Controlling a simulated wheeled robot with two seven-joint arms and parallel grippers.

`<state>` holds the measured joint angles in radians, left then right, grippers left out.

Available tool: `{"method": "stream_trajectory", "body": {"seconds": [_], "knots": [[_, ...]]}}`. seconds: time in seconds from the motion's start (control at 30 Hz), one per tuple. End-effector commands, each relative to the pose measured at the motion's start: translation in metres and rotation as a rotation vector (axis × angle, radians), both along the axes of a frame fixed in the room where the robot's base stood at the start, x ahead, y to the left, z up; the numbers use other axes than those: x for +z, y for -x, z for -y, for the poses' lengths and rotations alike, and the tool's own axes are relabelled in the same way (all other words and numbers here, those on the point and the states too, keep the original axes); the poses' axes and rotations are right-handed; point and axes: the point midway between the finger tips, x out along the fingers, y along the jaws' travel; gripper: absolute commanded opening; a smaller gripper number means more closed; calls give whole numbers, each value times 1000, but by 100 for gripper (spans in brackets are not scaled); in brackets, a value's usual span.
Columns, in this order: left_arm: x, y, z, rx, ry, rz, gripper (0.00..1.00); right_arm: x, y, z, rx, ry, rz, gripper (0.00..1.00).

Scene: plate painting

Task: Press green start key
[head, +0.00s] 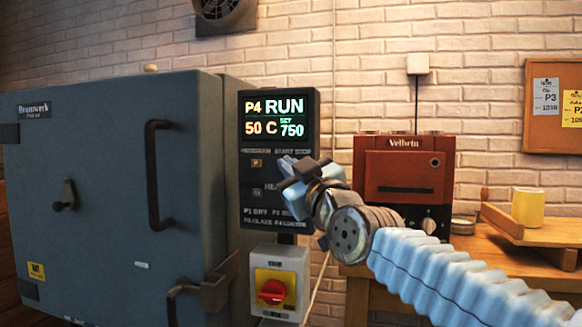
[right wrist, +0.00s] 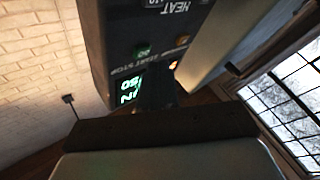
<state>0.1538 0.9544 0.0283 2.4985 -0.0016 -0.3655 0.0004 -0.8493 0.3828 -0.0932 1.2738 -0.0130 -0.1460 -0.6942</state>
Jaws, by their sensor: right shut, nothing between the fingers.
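The dark control panel (head: 248,222) hangs on the right side of the kiln, and its display (head: 273,117) reads P4 RUN, 50 C, SET 750. My right gripper (head: 288,166) is shut and empty in front of the panel's key row, covering the start key there. In the right wrist view the green start key (right wrist: 143,50) shows dimly above the dark shut fingertips (right wrist: 158,88). The fingertips are close to the panel; I cannot tell whether they touch it. My left gripper is not in view.
A blue-grey kiln (head: 100,200) with a dark door handle (head: 155,175) stands at left. A red rotary switch (head: 272,291) is below the panel. A red-brown Velbrin unit (head: 405,175) and a yellow mug (head: 527,206) are at right by the wooden bench.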

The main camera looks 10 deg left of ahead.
Motion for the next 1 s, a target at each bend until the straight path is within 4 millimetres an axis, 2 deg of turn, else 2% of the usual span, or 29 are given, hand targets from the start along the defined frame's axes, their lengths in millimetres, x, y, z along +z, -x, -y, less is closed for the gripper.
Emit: {"method": "stream_trajectory", "body": {"seconds": [0.33,0.6,0.8,1.0], "knots": [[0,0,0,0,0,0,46,0,3,-1,2,1,1,0],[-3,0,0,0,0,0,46,0,29,-2,3,-1,1,0],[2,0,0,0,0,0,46,2,47,-3,3,0,3,0],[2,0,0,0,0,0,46,0,51,-2,0,-1,-1,0]]}}
